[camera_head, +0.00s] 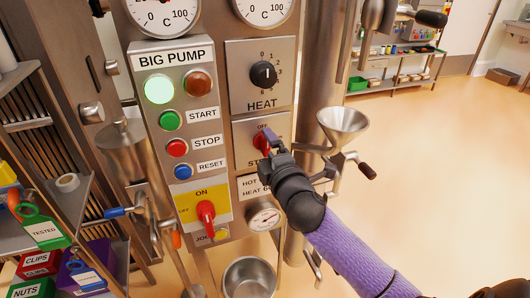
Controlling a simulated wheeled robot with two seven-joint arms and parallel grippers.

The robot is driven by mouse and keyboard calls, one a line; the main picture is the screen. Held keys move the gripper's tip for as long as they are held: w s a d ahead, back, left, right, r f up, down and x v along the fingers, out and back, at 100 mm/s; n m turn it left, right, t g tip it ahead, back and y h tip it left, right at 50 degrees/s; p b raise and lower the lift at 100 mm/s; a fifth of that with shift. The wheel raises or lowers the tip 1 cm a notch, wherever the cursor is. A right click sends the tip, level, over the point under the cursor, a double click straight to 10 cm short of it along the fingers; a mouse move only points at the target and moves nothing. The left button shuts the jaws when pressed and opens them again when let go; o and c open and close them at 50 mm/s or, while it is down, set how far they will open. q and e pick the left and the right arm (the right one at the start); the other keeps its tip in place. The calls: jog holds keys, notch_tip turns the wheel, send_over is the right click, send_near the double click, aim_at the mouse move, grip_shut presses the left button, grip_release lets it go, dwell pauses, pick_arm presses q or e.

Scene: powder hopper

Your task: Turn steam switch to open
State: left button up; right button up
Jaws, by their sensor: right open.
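The steam switch (261,142) is a red knob on a steel plate below the HEAT dial. The label under it is partly hidden and shows only "ST"; the label above it is partly readable. My right gripper (269,139) is open, with its fingers right at the red knob's right side. I cannot tell whether the fingers touch the knob or straddle it. The gripper and wrist hide part of the switch plate and part of the "HOT" label below it. My left gripper is not in view.
The BIG PUMP panel (176,101) stands left of the switch. A metal funnel (342,123) with handles stands close on the right. A steel pot (249,278) is below. The floor at right is clear.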

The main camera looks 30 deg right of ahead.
jog(key=shift+w+d, duration=0.15)
jog(key=shift+w, duration=0.4)
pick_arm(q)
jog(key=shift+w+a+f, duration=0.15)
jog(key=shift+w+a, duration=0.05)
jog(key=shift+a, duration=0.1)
